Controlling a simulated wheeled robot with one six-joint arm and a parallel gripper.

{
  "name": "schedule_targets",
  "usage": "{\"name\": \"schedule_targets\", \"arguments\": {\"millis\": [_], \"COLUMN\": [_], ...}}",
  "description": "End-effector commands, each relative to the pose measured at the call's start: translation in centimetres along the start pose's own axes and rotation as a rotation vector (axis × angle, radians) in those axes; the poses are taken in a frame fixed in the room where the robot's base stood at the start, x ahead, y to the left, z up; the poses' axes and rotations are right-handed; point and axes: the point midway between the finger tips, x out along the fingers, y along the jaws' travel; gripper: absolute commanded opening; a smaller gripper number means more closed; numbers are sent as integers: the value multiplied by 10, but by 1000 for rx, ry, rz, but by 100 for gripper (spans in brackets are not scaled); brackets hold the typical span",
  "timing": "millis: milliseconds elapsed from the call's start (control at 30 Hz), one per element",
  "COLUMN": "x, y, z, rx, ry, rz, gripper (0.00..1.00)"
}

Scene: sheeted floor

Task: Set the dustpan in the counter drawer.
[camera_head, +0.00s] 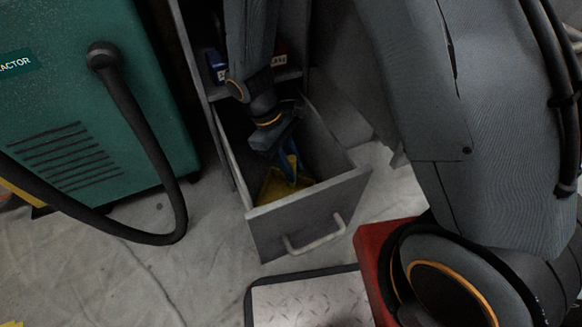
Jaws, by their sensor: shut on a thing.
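The counter drawer (312,212) is pulled open in the middle of the head view, with a pale bar handle on its grey front. My gripper (277,140) reaches down into the drawer opening from above. It is shut on a blue part, which looks like the handle of the yellow dustpan (276,187). The dustpan's yellow pan is low inside the drawer, behind the front panel. The front panel hides its lower edge, so I cannot tell whether it touches the drawer floor.
A green extractor cabinet (85,120) with a black hose (150,150) stands at the left. A shelf above the drawer holds a blue item (217,66) and a red item (279,60), partly behind my arm.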

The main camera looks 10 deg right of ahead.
Motion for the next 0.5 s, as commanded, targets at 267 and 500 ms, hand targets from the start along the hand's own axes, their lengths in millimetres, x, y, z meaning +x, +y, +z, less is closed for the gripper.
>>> {"name": "schedule_targets", "arguments": {"millis": [267, 500], "x": [1, 1], "y": [0, 0], "z": [0, 0], "rx": [0, 0], "ry": [0, 0], "rz": [0, 0], "gripper": [0, 38]}}
